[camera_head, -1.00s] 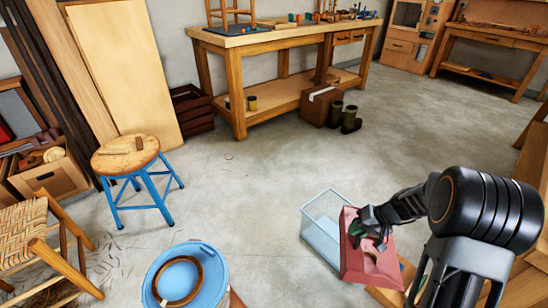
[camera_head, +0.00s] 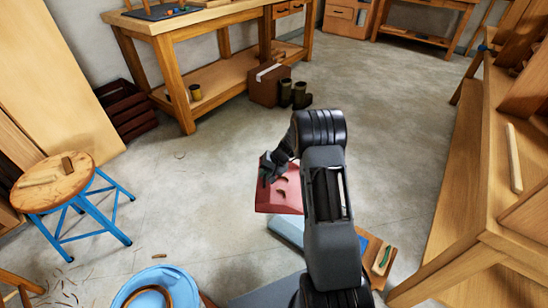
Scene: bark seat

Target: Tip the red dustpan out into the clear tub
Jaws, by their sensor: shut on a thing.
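The red dustpan (camera_head: 288,200) is held up in front of my arm, with a few dark curled bits on its face. My gripper (camera_head: 268,172) is shut on it at its upper left; the fingertips are small and dark in this view. The clear tub (camera_head: 287,231) shows as a pale bluish shape just below the dustpan in the picture. The dustpan and my arm hide much of the tub. I cannot tell whether the dustpan is over the tub or beyond it.
A blue container with a brown ring (camera_head: 157,290) is at the bottom left. A blue-legged stool (camera_head: 60,183) stands at the left. A wooden bench (camera_head: 470,220) runs along the right. A board with a green-handled tool (camera_head: 383,258) lies right of my arm.

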